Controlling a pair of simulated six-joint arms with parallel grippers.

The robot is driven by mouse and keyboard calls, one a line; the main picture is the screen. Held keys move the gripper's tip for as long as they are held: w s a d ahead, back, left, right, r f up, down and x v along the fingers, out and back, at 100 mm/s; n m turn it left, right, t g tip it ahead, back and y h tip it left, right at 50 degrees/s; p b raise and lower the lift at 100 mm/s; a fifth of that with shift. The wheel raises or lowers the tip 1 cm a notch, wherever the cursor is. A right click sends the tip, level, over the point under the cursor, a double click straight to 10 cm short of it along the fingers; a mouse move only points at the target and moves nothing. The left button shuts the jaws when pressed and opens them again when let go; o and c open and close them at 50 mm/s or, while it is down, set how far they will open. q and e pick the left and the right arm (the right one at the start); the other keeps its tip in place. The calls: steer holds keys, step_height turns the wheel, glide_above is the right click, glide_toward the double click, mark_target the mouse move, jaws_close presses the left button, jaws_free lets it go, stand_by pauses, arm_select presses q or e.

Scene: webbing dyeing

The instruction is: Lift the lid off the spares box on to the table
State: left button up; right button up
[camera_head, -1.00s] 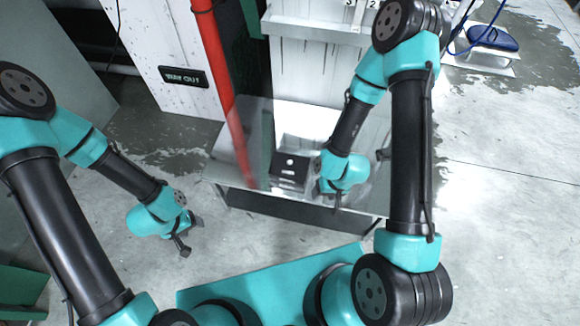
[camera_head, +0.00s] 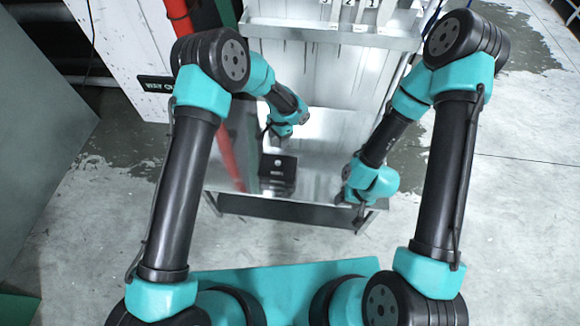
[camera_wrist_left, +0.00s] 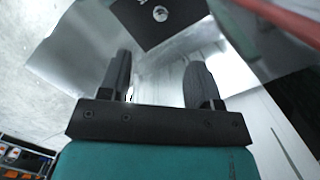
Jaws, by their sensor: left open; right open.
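The small dark spares box (camera_head: 277,174) stands on the shiny metal table (camera_head: 312,192), with pale markings on it. In the left wrist view a dark surface with a round pale knob-like spot (camera_wrist_left: 160,14) shows at the top edge, which looks like the box's top; the seam between lid and box cannot be made out. My left gripper (camera_head: 267,131) is behind the box, apart from it. Its two fingers are spread and empty in the left wrist view (camera_wrist_left: 160,72). My right gripper (camera_head: 350,207) is at the table's front edge, right of the box; its fingers are small and partly hidden.
A pale panel with a ledge (camera_head: 330,36) rises behind the table. Bare table lies between the box and my right gripper.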

arm_select(q)
steer(key=shift+w+d+r, duration=0.25)
steer(key=shift+w+d, duration=0.05)
steer(key=shift+d, duration=0.25)
glide_above(278, 163)
steer(key=f, duration=1.1)
steer(key=shift+w+d+f, duration=0.15)
steer(key=shift+w+f, duration=0.05)
steer(key=shift+f, duration=0.35)
steer(key=shift+s+f, duration=0.1)
steer(key=shift+f, duration=2.5)
